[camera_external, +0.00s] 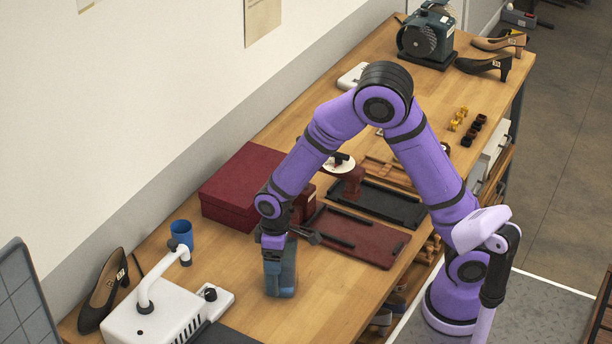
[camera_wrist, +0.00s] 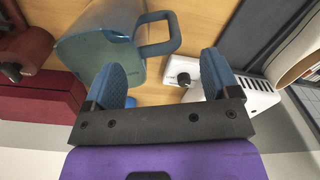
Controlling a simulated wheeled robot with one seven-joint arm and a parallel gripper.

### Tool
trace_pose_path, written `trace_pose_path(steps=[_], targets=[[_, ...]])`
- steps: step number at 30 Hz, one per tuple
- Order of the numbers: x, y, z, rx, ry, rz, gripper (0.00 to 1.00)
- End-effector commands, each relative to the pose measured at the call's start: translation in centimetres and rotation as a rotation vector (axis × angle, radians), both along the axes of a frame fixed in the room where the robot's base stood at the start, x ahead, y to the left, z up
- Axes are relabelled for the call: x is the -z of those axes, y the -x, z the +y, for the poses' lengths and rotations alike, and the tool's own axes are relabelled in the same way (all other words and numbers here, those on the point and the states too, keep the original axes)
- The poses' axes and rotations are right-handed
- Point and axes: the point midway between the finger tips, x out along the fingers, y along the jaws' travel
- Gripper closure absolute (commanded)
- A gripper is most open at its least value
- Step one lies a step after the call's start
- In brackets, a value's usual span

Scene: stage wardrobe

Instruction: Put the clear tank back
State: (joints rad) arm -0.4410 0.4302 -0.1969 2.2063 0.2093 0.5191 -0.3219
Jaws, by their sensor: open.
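The clear tank (camera_wrist: 95,45) is a translucent blue-teal vessel with a blue loop handle (camera_wrist: 165,35). In the wrist view it lies at the upper left, beyond the left finger. In the external view the tank (camera_external: 287,280) stands on the bench right under my gripper, partly hidden by it. My gripper (camera_external: 273,247) points down; in the wrist view its blue fingers (camera_wrist: 167,80) are apart with nothing clamped between them. A white appliance base (camera_external: 160,318) with a bent white pipe stands left of the tank; part of this base (camera_wrist: 245,95) shows right of the fingers.
A blue cup (camera_external: 181,233) and a dark shoe (camera_external: 103,292) stand near the white base. A dark red box (camera_external: 243,180) lies behind my gripper. A dark red board (camera_external: 350,237) is to the right. Bare bench (camera_external: 335,285) lies right of the tank.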

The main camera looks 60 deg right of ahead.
Motion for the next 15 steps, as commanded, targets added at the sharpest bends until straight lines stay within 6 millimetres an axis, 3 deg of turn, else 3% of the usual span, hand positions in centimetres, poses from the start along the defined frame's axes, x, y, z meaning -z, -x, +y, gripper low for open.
trace_pose_path(steps=[6,15], targets=[[-3.8,-0.1,-0.1,0.000,-0.001,-0.003,0.19],[-5.5,0.0,-0.1,0.000,0.000,0.000,0.19]])
